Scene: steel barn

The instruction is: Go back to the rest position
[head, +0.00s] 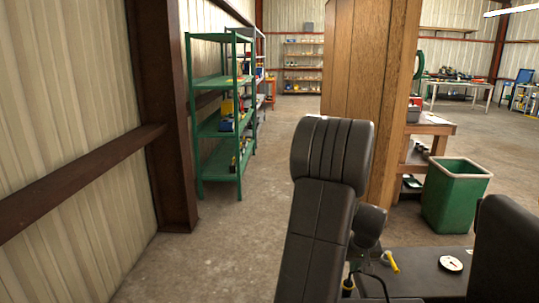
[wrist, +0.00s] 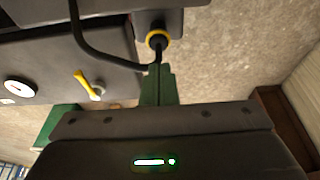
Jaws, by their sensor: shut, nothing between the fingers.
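My gripper (wrist: 158,72) shows in the wrist view, its two grey-green fingers together with nothing between them. They extend from a dark gripper body (wrist: 100,150) with a lit green indicator. In the head view my dark arm (head: 325,210) rises in front of the camera, folded up close to my body; the gripper itself is hidden there. The wrist view looks back over my own base, with a black cable and yellow ring close to the fingertips; I cannot tell whether they touch.
A wooden partition (head: 368,60) stands just ahead, with a green bin (head: 455,195) and a wooden workbench (head: 430,126) at its right. Green shelving (head: 212,130) stands along the left metal wall (head: 70,90). The concrete floor (head: 180,265) between shelving and partition is clear.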

